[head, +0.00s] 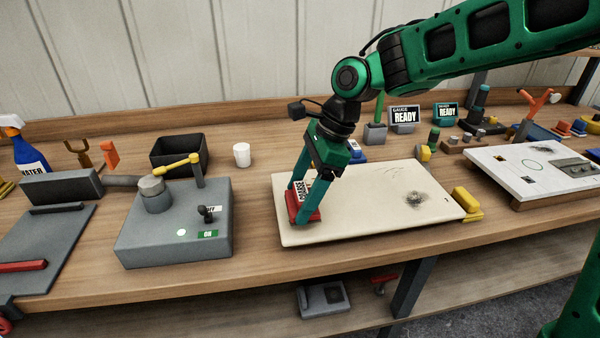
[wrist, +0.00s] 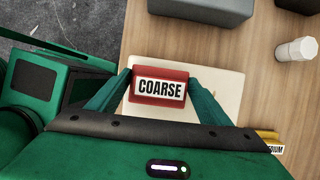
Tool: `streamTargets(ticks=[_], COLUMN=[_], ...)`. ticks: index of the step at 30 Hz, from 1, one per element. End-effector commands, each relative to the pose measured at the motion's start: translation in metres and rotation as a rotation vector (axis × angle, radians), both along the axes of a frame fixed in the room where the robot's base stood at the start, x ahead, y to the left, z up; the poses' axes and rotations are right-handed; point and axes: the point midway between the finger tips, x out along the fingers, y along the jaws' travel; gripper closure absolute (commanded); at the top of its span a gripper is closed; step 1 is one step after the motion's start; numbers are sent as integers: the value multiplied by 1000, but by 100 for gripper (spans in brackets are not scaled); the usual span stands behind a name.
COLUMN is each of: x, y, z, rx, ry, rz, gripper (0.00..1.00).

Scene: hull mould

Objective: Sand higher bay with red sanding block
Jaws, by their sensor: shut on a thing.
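My gripper (head: 305,205) is shut on the red sanding block (head: 294,214). In the wrist view the block (wrist: 159,77) has a white label reading COARSE, and the two green fingers press on its left and right ends. The block is at the left end of a cream panel (head: 340,221); I cannot tell whether it touches the surface. The panel has a dark smudge near its right end and fine scratch marks towards its back right. Which part is the higher bay I cannot tell.
A yellow block (head: 467,200) lies at the panel's right end. A grey machine (head: 170,240) with a yellow-handled lever stands to the left. A white cup (head: 242,154) and black bin (head: 180,150) are behind. A white board (head: 510,165) lies at the right.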

Motion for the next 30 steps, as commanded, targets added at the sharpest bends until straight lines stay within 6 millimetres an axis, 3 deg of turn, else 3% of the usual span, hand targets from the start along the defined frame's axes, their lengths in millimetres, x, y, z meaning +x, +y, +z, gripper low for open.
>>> streamTargets(ticks=[18, 30], x=[3, 2], y=[-5, -5], z=[53, 54], rx=[0, 0], ry=[-1, 0], rz=[-10, -9], gripper=[52, 52])
